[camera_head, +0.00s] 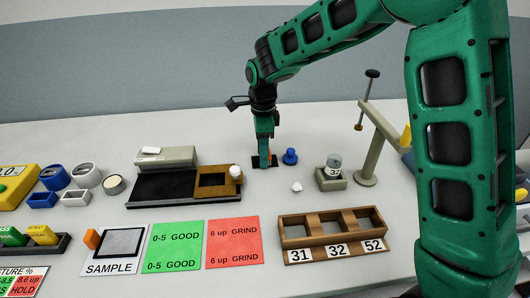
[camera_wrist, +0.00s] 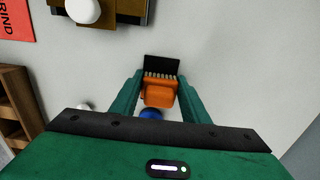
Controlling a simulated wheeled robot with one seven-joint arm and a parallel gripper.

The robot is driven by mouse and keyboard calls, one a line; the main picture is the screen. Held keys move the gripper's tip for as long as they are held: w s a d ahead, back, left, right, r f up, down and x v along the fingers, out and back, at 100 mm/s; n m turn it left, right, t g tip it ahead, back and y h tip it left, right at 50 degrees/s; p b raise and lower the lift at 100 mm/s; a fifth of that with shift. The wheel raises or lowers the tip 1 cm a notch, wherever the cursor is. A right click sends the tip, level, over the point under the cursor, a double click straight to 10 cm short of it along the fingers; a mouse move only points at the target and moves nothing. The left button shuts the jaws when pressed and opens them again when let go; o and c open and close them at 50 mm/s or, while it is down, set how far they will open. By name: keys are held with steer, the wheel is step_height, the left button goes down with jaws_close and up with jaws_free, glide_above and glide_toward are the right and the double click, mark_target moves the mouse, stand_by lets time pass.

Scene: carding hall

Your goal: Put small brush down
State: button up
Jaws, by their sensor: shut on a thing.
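The small brush (camera_wrist: 160,95) has an orange body and a row of pale bristles in the wrist view. My gripper (camera_wrist: 160,82) is shut on it, with one green finger on each side. The bristle end lies over a small black pad (camera_wrist: 162,63). In the head view my gripper (camera_head: 266,150) points straight down at the black pad (camera_head: 256,161), and a strip of the orange brush (camera_head: 273,160) shows at the fingertips. The fingers hide most of the brush there. I cannot tell whether the brush touches the pad.
A blue knobbed piece (camera_head: 290,157) stands close right of my gripper. A small white piece (camera_head: 297,187) and a glass jar in a holder (camera_head: 332,177) are further right. A grey and black device with a brown plate (camera_head: 217,190) is at left. A wooden rack (camera_head: 290,241) stands in front.

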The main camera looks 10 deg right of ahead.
steer(key=shift+s+f, duration=0.15)
steer(key=shift+f, duration=0.3)
steer(key=o, duration=1.2)
steer(key=shift+f, duration=0.15)
steer(key=shift+s, duration=0.1)
steer(key=r, duration=1.3)
steer(key=shift+w+r, duration=0.2)
steer(key=shift+w, duration=0.05)
